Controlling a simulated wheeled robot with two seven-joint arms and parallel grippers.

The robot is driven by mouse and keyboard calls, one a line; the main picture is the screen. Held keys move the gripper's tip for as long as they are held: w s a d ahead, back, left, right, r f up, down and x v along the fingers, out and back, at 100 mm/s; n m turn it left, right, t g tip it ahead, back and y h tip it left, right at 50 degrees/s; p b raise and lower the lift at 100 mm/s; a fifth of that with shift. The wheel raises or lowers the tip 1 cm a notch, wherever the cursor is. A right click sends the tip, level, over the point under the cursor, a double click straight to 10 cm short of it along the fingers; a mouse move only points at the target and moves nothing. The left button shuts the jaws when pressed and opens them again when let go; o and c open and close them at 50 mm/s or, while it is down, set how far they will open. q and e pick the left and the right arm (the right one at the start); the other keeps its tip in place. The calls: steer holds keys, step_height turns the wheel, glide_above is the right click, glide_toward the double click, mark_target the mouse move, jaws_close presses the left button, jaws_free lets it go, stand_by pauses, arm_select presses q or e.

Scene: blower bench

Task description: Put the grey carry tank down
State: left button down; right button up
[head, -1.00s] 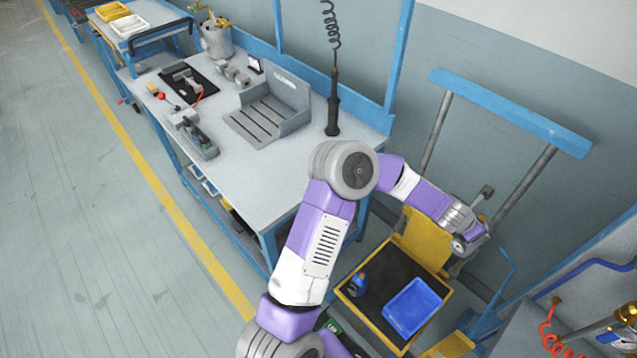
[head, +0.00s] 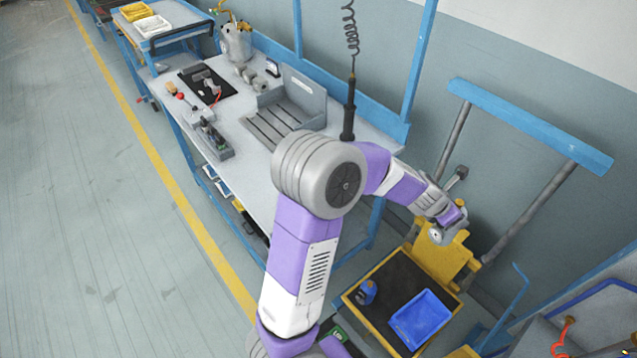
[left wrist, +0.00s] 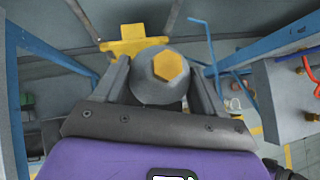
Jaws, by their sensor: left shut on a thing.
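The grey carry tank (left wrist: 148,92), a rounded grey body with a yellow hexagonal cap facing me, sits between the two fingers of my left gripper (left wrist: 160,85) in the left wrist view. The fingers are shut on it from both sides. In the head view my left gripper (head: 450,222) is beside the raised yellow back of the cart (head: 443,256). I cannot make out the tank clearly there. My right gripper is in neither view.
The cart has a yellow-edged deck with a black mat (head: 393,287), holding a blue bin (head: 421,319) and a small blue object (head: 366,292). Its blue handle bar (head: 530,125) rises behind.

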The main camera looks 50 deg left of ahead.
arm_select(q)
steer(key=s+a+r+n+p, duration=0.1)
steer(key=s+a+r+p, duration=0.15)
steer(key=a, duration=1.05)
steer(key=s+a+r+p, duration=0.1)
steer(key=s+a+p, duration=0.15)
steer(key=a, duration=0.95)
steer(key=s+a+r+p, duration=0.2)
steer(key=s+a+p, duration=0.1)
steer(key=s+a, duration=0.7)
steer(key=s+a+r+p, duration=0.2)
steer(key=s+a+p, duration=0.1)
steer(key=s+a, duration=0.65)
step_height(320, 180, down, 10)
steer(key=b, duration=0.1)
steer(key=shift+s+r+y, duration=0.25)
steer(key=shift+s+y, duration=0.15)
